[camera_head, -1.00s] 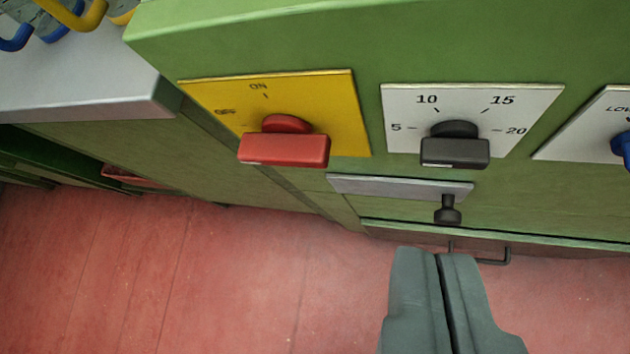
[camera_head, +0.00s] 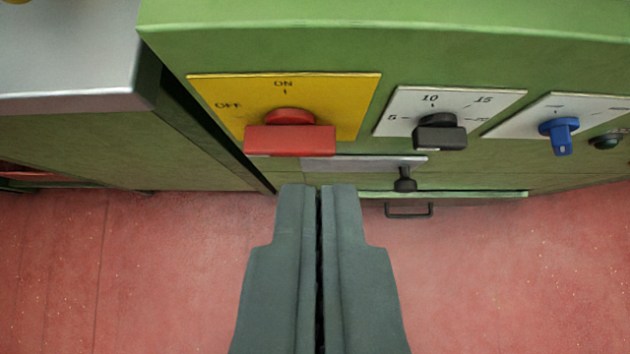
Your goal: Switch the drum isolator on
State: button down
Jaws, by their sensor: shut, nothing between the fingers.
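The drum isolator is a red bar-shaped knob (camera_head: 290,138) on a yellow plate (camera_head: 345,100) on the front of a green cabinet. The plate reads OFF at the left and ON at the top. The bar lies level across the picture, not up towards ON; I cannot make out a pointer mark on it now. My gripper (camera_head: 318,188) is shut and empty, with both fingers together. In the picture its tips are just below and slightly right of the red knob, apart from it. The gripper hides part of the cabinet's lower front.
A small black lever (camera_head: 404,180) and a drawer handle (camera_head: 409,211) sit below. A grey-topped counter (camera_head: 70,60) stands left. Red floor lies below.

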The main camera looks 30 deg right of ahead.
send_over(335, 140)
jog(key=a, duration=0.2)
jog(key=f, duration=0.6)
jog(key=shift+s+f, duration=0.3)
jog(key=shift+f, duration=0.1)
notch_tip(335, 140, down, 2)
jog(key=shift+s+f, duration=0.1)
jog(key=shift+f, duration=0.75)
jog(key=shift+s+d+f, duration=0.2)
jog(key=shift+d+f, duration=0.1)
jog(key=shift+s+d+f, duration=0.15)
jog(key=shift+d+f, duration=0.1)
jog(key=shift+f, duration=0.05)
jog(key=shift+s+d+f, duration=0.15)
jog(key=shift+d+f, duration=0.05)
jog(key=shift+f, duration=0.2)
jog(key=shift+r, duration=0.1)
